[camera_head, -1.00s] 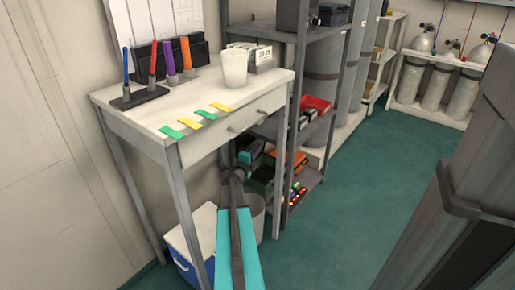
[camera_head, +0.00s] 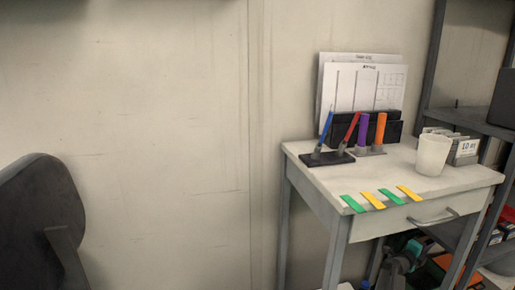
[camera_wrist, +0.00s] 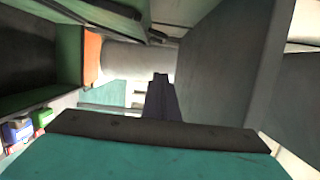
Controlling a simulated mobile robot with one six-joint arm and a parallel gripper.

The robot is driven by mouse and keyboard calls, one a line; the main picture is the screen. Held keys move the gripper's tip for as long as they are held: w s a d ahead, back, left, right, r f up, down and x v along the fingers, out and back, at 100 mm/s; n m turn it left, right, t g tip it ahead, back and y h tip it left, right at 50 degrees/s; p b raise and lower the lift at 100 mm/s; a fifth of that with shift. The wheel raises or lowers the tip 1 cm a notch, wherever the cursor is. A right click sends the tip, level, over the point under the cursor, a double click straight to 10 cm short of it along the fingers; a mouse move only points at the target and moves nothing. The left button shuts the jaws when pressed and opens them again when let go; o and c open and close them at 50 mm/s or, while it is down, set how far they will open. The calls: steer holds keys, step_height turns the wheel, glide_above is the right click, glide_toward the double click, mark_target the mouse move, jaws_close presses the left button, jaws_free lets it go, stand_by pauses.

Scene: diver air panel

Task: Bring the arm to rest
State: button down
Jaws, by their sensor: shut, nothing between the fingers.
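In the wrist view my gripper (camera_wrist: 160,97) shows as a dark narrow shape beyond a grey bar and a teal part of my own arm. Its fingers are together with nothing between them. Nothing is seen touching its tip. In the head view, grey and teal shapes show low at the right, under the table's drawer; I cannot tell how much of them is my arm.
A white table (camera_head: 320,175) stands at the right with pens, colored tags (camera_head: 390,196) and a white cup (camera_head: 433,154). A dark shelf (camera_head: 461,115) is beside it. A dark chair-like shape (camera_head: 40,215) is at the left. The wrist view shows close panels.

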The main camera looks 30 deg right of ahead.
steer(key=d+b, duration=0.1)
steer(key=d, duration=0.4)
steer(key=shift+w, duration=0.1)
steer(key=shift+w, duration=0.1)
stand_by(0.5)
